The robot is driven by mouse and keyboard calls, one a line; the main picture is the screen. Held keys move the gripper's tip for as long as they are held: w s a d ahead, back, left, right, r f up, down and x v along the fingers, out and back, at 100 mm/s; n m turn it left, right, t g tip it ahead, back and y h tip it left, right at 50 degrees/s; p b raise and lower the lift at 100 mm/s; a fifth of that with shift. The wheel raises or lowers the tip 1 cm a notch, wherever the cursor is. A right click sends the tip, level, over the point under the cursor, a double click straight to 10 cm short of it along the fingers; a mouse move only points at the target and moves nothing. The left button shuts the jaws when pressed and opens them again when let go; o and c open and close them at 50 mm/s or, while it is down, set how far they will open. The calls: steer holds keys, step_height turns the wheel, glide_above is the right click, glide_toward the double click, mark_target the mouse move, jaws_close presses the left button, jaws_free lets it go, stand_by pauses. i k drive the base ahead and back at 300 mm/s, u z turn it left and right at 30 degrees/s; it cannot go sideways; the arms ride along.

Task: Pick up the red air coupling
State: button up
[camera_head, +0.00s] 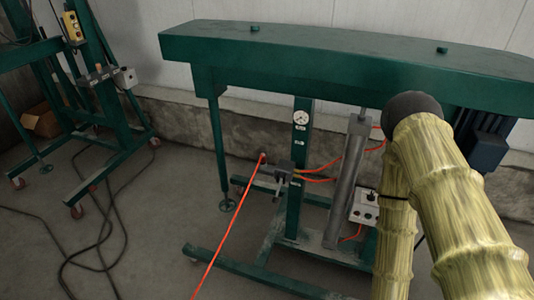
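A small red piece (263,157), which looks like the red air coupling, sits at the upper end of a long red hose (228,227). It is beside the valve block (285,168) on the green machine's post; whether it is plugged in is too small to tell. The hose slopes down to the bottom edge of the picture. My arm, in a yellowish sleeve with a dark joint, fills the right side. My gripper is not in view.
The green machine (340,50) has a wide top, a gauge (300,117), a grey cylinder (347,180) and a switch box (364,207). Its base rails (250,272) cross the floor. Black cables (98,230) lie at left near another green stand (112,105).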

mark_target(264, 161)
steer(key=u, duration=0.5)
steer(key=i, duration=0.75)
steer(key=u, duration=0.65)
